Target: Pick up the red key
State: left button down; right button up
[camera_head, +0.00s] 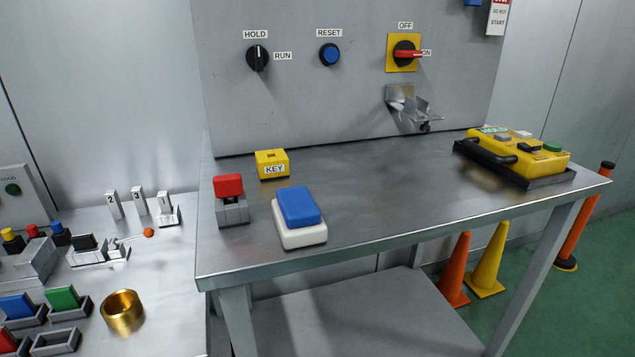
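A red block-shaped head (228,185), which looks like the red key, stands upright in a grey slotted holder (233,212). The holder is at the left end of the metal table (380,190). The lower part of the red piece is hidden in the holder. A yellow box labelled KEY (272,167) sits just behind it to the right, with a dark mark on its top. Neither of my grippers is in view.
A blue-topped white block (300,238) sits right of the holder. A yellow control box (545,160) lies at the table's right end. The table's middle is clear. A lower left bench holds several small blocks and a brass ring (122,322). A grey switch panel (330,100) rises behind.

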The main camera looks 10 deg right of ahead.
aim_at(228, 185)
jog(key=k+l+u, duration=0.15)
jog(key=u, duration=0.25)
jog(key=k+l+u, duration=0.15)
jog(key=u, duration=0.25)
jog(key=k+l+u, duration=0.1)
jog(key=u, duration=0.3)
jog(key=k+j, duration=0.05)
